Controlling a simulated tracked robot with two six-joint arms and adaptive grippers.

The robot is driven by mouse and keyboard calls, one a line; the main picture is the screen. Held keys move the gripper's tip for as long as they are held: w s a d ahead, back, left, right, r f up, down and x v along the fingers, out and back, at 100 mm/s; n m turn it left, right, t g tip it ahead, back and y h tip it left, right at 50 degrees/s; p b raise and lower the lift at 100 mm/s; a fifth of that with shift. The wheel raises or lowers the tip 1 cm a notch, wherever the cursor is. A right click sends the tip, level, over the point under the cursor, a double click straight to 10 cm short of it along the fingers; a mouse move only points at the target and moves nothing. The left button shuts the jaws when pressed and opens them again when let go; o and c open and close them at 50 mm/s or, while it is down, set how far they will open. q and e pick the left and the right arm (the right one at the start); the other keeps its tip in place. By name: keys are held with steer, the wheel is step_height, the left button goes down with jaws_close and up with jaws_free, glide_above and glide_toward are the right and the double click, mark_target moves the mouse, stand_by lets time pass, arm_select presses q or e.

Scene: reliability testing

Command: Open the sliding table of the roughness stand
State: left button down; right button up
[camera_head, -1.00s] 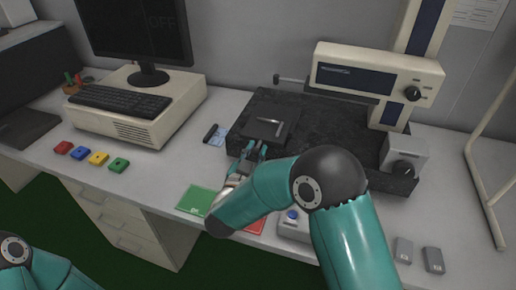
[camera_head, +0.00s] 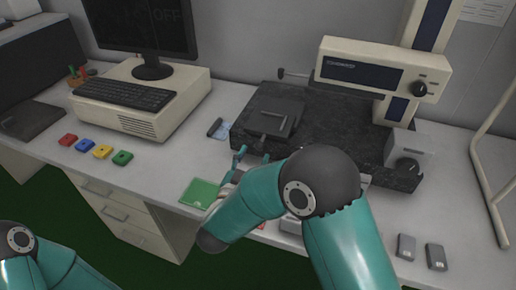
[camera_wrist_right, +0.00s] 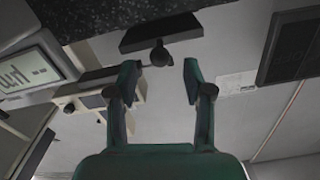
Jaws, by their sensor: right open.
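The roughness stand has a black speckled base (camera_head: 330,135) on the bench. Its dark sliding table (camera_head: 272,112) sits on the left part of the base, with a small dark front knob (camera_head: 263,143). In the right wrist view the table's plate (camera_wrist_right: 160,32) shows with the knob (camera_wrist_right: 160,54) just beyond the fingertips, apart from both fingers. My right gripper (camera_head: 253,156) is open and empty in front of the table; it also shows in the right wrist view (camera_wrist_right: 160,66). My left arm shows at the lower left; its gripper is out of view.
The stand's beige measuring unit (camera_head: 385,72) overhangs the base's right side. A green mat (camera_head: 199,193) lies at the bench's front edge. Coloured blocks (camera_head: 102,151), a keyboard (camera_head: 125,93) and a monitor (camera_head: 145,25) are at the left. Two grey blocks (camera_head: 406,247) lie front right.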

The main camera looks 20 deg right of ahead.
steer(key=v, duration=0.6)
steer(key=shift+s+a, duration=0.2)
steer(key=shift+s, duration=0.1)
